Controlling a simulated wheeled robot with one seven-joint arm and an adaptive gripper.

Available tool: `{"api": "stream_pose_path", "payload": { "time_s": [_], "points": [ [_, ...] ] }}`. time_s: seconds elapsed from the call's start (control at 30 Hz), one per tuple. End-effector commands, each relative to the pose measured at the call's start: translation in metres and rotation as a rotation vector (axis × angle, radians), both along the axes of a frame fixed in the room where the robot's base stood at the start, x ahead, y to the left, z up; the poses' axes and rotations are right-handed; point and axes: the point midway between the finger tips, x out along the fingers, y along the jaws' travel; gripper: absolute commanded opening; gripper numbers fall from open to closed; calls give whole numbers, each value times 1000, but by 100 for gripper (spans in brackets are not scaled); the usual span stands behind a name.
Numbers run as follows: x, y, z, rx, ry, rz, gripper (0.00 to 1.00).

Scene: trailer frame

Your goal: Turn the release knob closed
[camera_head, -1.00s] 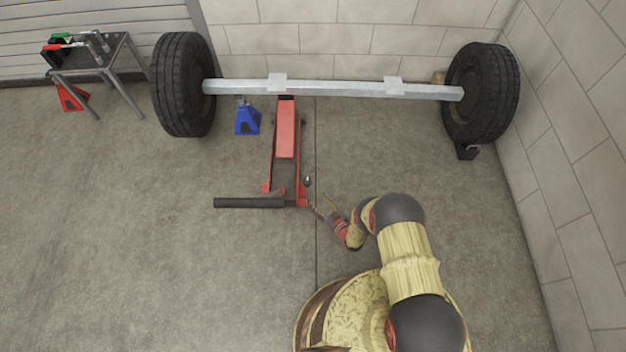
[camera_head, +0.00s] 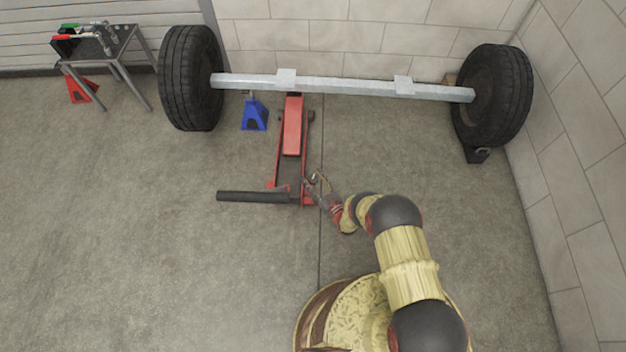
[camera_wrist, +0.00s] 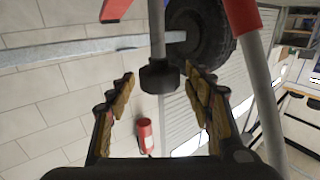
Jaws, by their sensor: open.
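The release knob (camera_wrist: 159,76) is a dark knob on a grey rod in the wrist view, between my fingertips. In the head view my gripper covers most of that spot, so I cannot make the knob out clearly. The red floor jack (camera_head: 292,130) stands under the axle, with its black-gripped handle (camera_head: 252,197) pointing left. My gripper (camera_head: 316,180) is at the jack's near right corner. In the wrist view my gripper (camera_wrist: 160,82) is open, one finger on each side of the knob, with gaps showing on both sides.
The grey axle beam (camera_head: 340,86) with two tyres (camera_head: 190,78) spans the back. A blue stand (camera_head: 254,114) is left of the jack. A small table (camera_head: 108,50) and a red stand (camera_head: 80,88) are far left.

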Motion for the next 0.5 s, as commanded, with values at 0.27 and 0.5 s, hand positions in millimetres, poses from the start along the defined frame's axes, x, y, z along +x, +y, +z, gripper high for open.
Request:
{"api": "stream_pose_path", "payload": {
  "time_s": [0.27,0.5],
  "points": [
    [1,0,0,0,0,-1,50],
    [1,0,0,0,0,-1,36]
  ]
}}
